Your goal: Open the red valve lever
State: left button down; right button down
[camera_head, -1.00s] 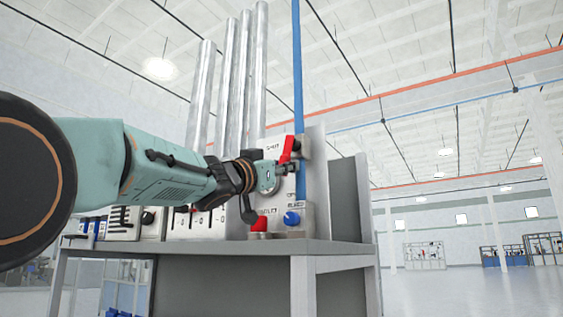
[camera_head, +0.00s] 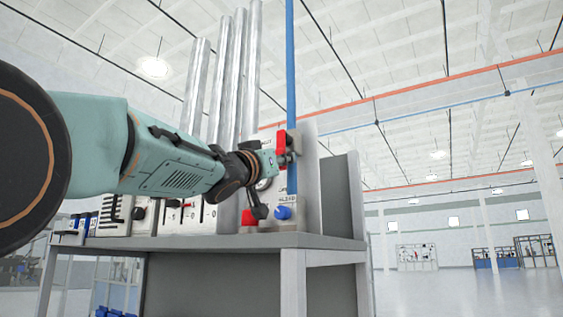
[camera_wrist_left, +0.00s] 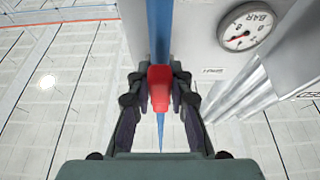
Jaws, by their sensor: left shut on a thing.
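The red valve lever (camera_head: 281,143) sits on the upper right edge of the pale control panel, close to the blue vertical pipe (camera_head: 291,60). My left gripper (camera_head: 285,158) reaches in from the left and is shut on the lever. In the left wrist view the red lever (camera_wrist_left: 160,88) stands between the two dark fingers (camera_wrist_left: 160,100), with the blue pipe behind it. The fingers hide part of the lever's sides, and its pivot is hard to see. My right gripper is not in view.
A pressure gauge (camera_wrist_left: 247,26) is on the panel beside the lever. A blue knob (camera_head: 283,212) and a red part (camera_head: 249,217) sit low on the panel, above the grey bench (camera_head: 215,241). Tall silver pipes (camera_head: 236,75) rise behind. Open floor lies to the right.

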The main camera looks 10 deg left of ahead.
pick_arm(q)
jog(key=shift+w+f, duration=0.15)
jog(key=shift+f, duration=0.2)
jog(key=c, duration=1.6)
grip_release()
jog(key=shift+c, duration=0.2)
jog(key=o, duration=0.4)
jog(key=shift+s+r, duration=0.25)
jog(key=shift+o, duration=0.2)
jog(key=shift+w+a, duration=0.1)
jog(key=shift+w, duration=0.1)
